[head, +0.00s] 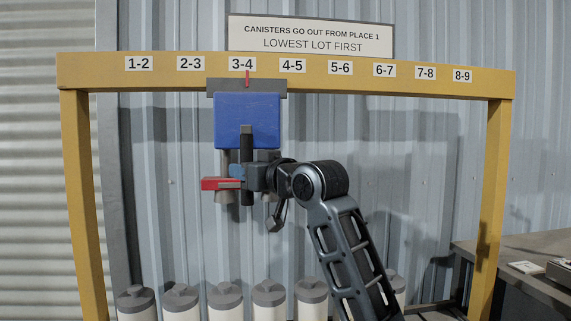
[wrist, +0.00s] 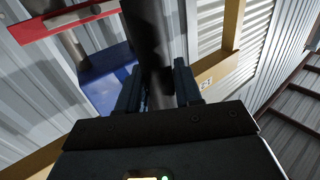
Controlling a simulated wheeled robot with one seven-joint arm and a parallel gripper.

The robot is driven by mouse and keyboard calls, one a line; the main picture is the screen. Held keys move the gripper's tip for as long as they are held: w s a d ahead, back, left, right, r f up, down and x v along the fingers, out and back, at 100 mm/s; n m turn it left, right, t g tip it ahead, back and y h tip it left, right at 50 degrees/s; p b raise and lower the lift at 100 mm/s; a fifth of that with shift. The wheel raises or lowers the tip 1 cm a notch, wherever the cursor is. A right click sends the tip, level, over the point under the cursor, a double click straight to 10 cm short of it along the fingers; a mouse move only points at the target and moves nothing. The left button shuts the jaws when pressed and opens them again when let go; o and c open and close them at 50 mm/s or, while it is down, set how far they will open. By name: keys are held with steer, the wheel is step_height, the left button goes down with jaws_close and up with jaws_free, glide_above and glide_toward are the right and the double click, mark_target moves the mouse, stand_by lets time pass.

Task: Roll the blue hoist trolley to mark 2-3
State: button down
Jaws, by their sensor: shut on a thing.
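The blue hoist trolley (head: 247,112) hangs from the yellow beam (head: 330,76) by a grey carriage. Its red pointer (head: 247,78) is at the 3-4 label (head: 242,64). The 2-3 label (head: 190,63) is to its left. A dark upright bar (head: 246,195) hangs below the blue body. My gripper (head: 243,172) is shut on this bar; in the wrist view the bar (wrist: 150,45) runs between the two fingers (wrist: 158,90). A red part (head: 221,184) sticks out left, and the wrist view also shows the blue body (wrist: 100,75).
Several white canisters with grey lids (head: 225,295) stand in a row below. A sign (head: 310,38) above says canisters go out from place 1, lowest lot first. Yellow posts (head: 85,190) stand at both ends. A table (head: 520,255) is at right. The beam looks clear beside the trolley.

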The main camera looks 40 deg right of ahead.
steer(key=w+a+p, duration=0.1)
steer(key=w+a, duration=0.7)
steer(key=a, duration=0.4)
steer(key=shift+w+a, duration=0.25)
steer(key=shift+a, duration=0.15)
steer(key=c, duration=0.9)
jaws_free()
steer(key=shift+s, duration=0.1)
steer(key=s+b, duration=0.1)
steer(key=s, duration=0.6)
steer(key=shift+s, duration=0.3)
